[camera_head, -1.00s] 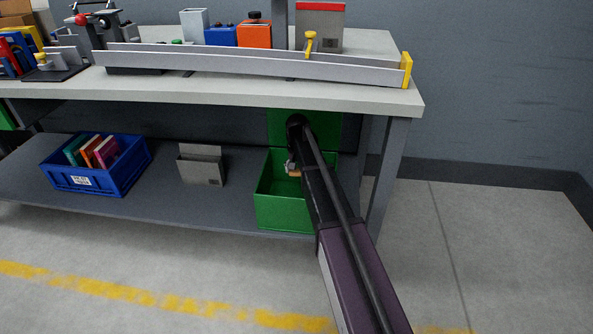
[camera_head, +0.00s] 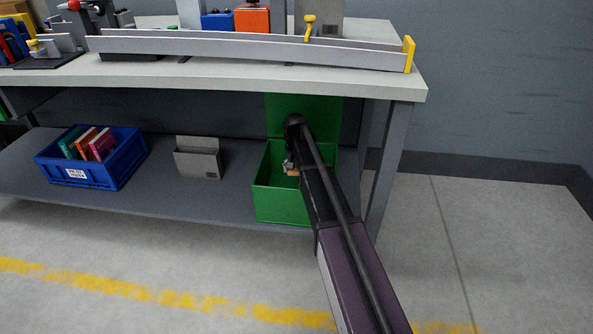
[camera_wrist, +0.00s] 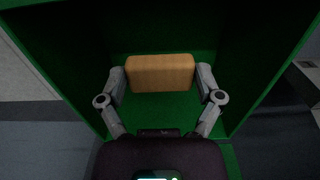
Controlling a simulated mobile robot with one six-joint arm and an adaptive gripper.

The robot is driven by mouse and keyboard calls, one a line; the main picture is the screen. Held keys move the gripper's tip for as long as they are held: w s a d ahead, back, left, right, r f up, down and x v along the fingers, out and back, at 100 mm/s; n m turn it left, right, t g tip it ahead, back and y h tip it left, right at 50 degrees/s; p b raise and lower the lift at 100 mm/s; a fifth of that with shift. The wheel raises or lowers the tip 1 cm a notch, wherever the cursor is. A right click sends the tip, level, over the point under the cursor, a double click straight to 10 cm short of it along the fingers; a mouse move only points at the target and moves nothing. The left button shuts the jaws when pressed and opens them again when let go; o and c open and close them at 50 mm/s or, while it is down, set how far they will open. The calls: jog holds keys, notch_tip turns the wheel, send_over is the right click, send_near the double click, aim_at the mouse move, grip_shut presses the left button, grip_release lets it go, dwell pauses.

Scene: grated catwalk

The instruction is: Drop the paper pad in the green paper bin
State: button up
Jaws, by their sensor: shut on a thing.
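The green paper bin (camera_head: 280,203) stands on the lower shelf at the right end of the bench, with a tall green panel at its back. My gripper (camera_wrist: 160,78) is shut on the paper pad (camera_wrist: 160,72), a tan block held between both fingertips. In the wrist view the pad is over the green interior of the bin, with green walls on both sides. In the head view my arm covers the right part of the bin, and only a small tan edge of the pad (camera_head: 293,173) shows inside the bin's opening.
A blue crate (camera_head: 108,180) with several coloured books and a grey holder (camera_head: 198,160) stand to the left on the lower shelf (camera_head: 160,199). The worktop (camera_head: 200,75) lies above the bin, and a bench leg (camera_head: 392,160) stands close on its right.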

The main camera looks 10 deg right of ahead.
dwell(0.3)
jog(key=o, duration=0.5)
jog(key=shift+w, duration=0.1)
dwell(0.3)
jog(key=shift+r, duration=0.1)
jog(key=shift+r+p, duration=1.95)
jog(key=shift+p, duration=0.05)
